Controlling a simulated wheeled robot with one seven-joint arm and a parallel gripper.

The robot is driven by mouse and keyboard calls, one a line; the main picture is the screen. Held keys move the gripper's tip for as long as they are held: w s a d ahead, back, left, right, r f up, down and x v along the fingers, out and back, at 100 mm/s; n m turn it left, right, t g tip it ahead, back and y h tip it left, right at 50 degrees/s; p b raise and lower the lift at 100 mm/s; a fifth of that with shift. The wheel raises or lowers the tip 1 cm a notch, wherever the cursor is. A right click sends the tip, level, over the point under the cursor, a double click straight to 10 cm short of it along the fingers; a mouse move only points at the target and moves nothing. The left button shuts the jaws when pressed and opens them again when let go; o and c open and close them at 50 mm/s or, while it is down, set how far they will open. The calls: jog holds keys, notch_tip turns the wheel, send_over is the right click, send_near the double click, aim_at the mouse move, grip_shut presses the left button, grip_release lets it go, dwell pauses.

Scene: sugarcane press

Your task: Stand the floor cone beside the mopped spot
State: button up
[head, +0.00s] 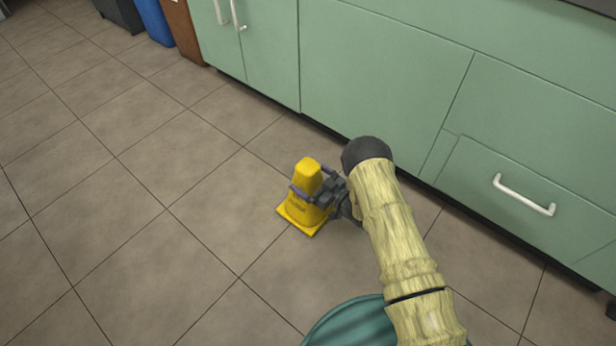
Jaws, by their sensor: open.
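The yellow floor cone (308,177) stands upright on the tiled floor, its square base (302,225) flat on the tiles, near the green cabinets. My gripper (305,190) is at the cone's upper part, with its open fingers on either side of it. Part of the cone's right side is hidden behind the gripper. I cannot tell whether the fingers touch the cone. No mopped spot can be made out on the visible floor.
Green cabinets (385,95) run along the back and right, with a white drawer handle (524,196) sticking out. A brown bin (184,30), a blue bin (154,20) and a dark bin (120,12) stand at the top left. The tiled floor (120,220) on the left is clear.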

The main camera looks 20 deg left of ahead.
jog(key=p+v, duration=0.6)
jog(key=v, duration=0.5)
jog(key=shift+s+d, duration=0.15)
jog(key=shift+d, duration=0.05)
